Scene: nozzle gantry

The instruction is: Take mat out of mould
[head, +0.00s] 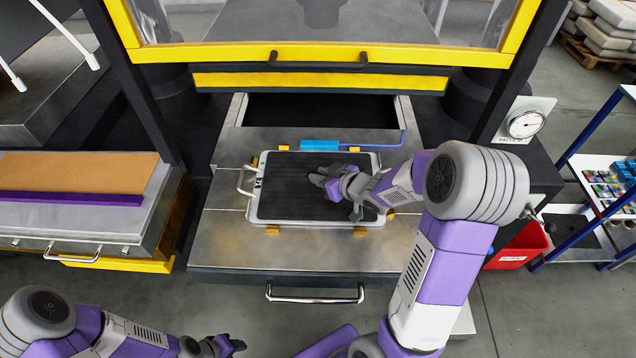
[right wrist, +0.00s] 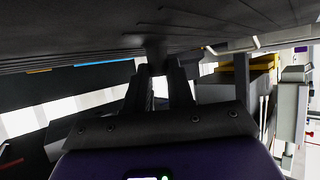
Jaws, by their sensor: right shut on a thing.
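The mat (head: 290,182) is a dark, ribbed rectangle within the pale rim of the mould (head: 310,222) on the metal press table. I cannot tell whether it is raised from the mould. My right gripper (head: 345,190) is over the right half of the mat and is shut on a small dark part of it. In the right wrist view the fingers (right wrist: 157,62) close against the dark ribbed surface of the mat (right wrist: 220,22). My left gripper (head: 232,345) is low at the bottom left, away from the mould; its fingers are too small to judge.
The yellow-framed press (head: 320,80) stands over the back. A side bench (head: 60,220) is at left, a red bin (head: 520,245) and a shelf at right.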

